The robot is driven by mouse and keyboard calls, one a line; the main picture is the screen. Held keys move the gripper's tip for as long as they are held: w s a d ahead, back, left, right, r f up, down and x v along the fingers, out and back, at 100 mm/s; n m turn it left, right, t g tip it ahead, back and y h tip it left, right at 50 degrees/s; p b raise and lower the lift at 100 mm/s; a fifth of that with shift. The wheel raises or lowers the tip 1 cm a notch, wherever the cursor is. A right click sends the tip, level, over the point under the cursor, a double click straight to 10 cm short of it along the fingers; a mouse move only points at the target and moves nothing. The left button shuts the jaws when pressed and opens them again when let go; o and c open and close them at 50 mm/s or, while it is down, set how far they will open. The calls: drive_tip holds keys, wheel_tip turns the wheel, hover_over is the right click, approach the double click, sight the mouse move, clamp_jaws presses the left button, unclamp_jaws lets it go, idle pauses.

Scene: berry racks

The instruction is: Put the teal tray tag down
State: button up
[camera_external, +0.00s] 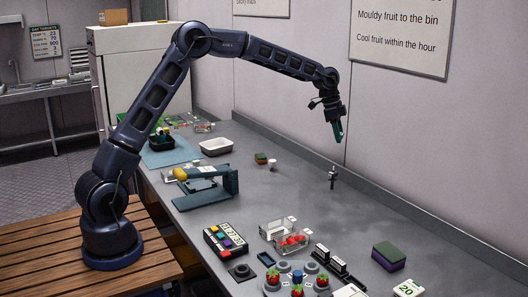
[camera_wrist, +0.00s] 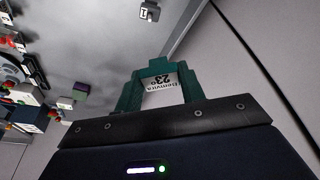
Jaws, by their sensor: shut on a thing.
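My gripper (camera_external: 337,129) is raised above the back part of the grey bench, near the wall, pointing down. In the wrist view its green fingers (camera_wrist: 160,84) are shut on the teal tray tag (camera_wrist: 162,89), whose white face carries dark print that reads upside down, with "23" legible. The tag's edges are hard to tell from the similarly coloured fingers. In the external view the tag cannot be made out apart from the fingers. The tag is held in the air, clear of the bench.
A small dark upright fitting (camera_external: 332,178) stands on the bench below my gripper. A green-and-purple sponge-like block (camera_external: 388,256), a clear berry punnet (camera_external: 272,231) and a button box (camera_external: 226,241) are nearer the front. A white tray (camera_external: 216,146) is farther left. Bare bench surrounds the fitting.

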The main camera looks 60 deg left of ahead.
drive_tip(key=s+d+m+g, duration=0.1)
drive_tip(key=s+d+m, duration=0.2)
drive_tip(key=s+d, duration=0.55)
drive_tip(key=s+d+m, duration=0.2)
drive_tip(key=s+d, duration=0.1)
drive_tip(key=d, duration=1)
drive_tip(key=s+d+m+g, duration=0.1)
drive_tip(key=s+d+m, duration=0.2)
drive_tip(key=s+d, duration=0.55)
drive_tip(key=shift+h, duration=0.3)
drive_tip(key=w+f, duration=0.1)
drive_tip(key=f, duration=0.5)
drive_tip(key=d+f, duration=0.1)
drive_tip(key=f, duration=0.6)
drive_tip(key=w+d+f, duration=0.1)
drive_tip(key=f, duration=0.5)
drive_tip(key=shift+w+f, duration=0.15)
drive_tip(key=shift+w, duration=0.2)
drive_tip(key=shift+f, duration=0.15)
drive_tip(key=o, duration=0.9)
drive_tip(key=shift+o, duration=0.2)
